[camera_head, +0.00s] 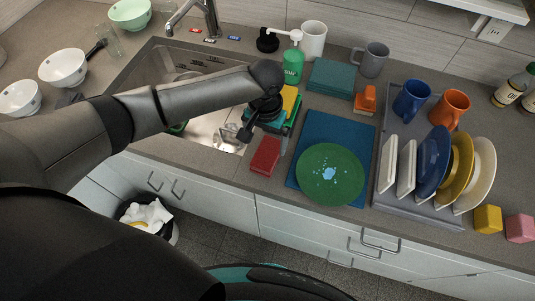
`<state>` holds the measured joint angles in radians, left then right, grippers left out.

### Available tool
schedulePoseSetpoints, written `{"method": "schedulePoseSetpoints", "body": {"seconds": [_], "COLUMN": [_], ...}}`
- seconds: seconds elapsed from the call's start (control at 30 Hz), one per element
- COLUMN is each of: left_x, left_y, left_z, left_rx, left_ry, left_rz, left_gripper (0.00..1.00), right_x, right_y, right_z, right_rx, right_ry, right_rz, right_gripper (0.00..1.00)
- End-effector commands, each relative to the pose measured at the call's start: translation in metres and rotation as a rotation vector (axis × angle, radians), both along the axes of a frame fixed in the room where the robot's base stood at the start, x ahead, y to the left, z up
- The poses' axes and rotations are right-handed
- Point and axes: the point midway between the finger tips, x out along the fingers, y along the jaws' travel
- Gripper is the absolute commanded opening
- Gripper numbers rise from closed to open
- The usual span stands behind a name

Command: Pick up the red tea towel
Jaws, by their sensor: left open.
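A red folded cloth, the red tea towel (265,156), lies on the counter near its front edge, between the sink and a blue mat. My left gripper (255,123) reaches in from the left over the sink. It is open, just behind the red towel and apart from it in the picture. It is in front of a stack of folded cloths, yellow (290,100) and teal, and hides part of them. Whether a finger touches that stack I cannot tell. My right gripper is not in view.
A green plate (330,174) with a pale blue mark lies on the blue mat (311,128). A grey dish rack (400,206) with several plates and mugs stands to the right. The sink (215,134) is at left. A green soap bottle (293,68) stands behind.

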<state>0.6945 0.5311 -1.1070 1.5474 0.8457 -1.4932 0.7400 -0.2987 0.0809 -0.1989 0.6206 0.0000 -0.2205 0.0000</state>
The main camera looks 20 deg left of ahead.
Motion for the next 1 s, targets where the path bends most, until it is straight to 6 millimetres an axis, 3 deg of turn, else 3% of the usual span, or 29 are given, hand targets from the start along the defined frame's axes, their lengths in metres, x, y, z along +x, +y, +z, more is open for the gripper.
{"method": "schedulePoseSetpoints", "body": {"seconds": [0.4, 0.7, 1.0], "left_x": [-0.001, -0.001, -0.001], "left_y": [-0.005, -0.004, -0.004], "left_z": [-0.049, -0.052, -0.052], "left_rx": [0.001, 0.000, 0.000], "left_ry": [0.002, 0.001, 0.001], "left_rz": [-0.002, -0.002, -0.001], "left_gripper": [1.00, 0.99, 0.65], "right_x": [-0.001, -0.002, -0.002], "right_y": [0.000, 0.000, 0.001], "right_z": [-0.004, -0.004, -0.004], "right_rx": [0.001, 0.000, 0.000], "right_ry": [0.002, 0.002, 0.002], "right_rz": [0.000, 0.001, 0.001], "right_gripper": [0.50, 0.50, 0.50]}}
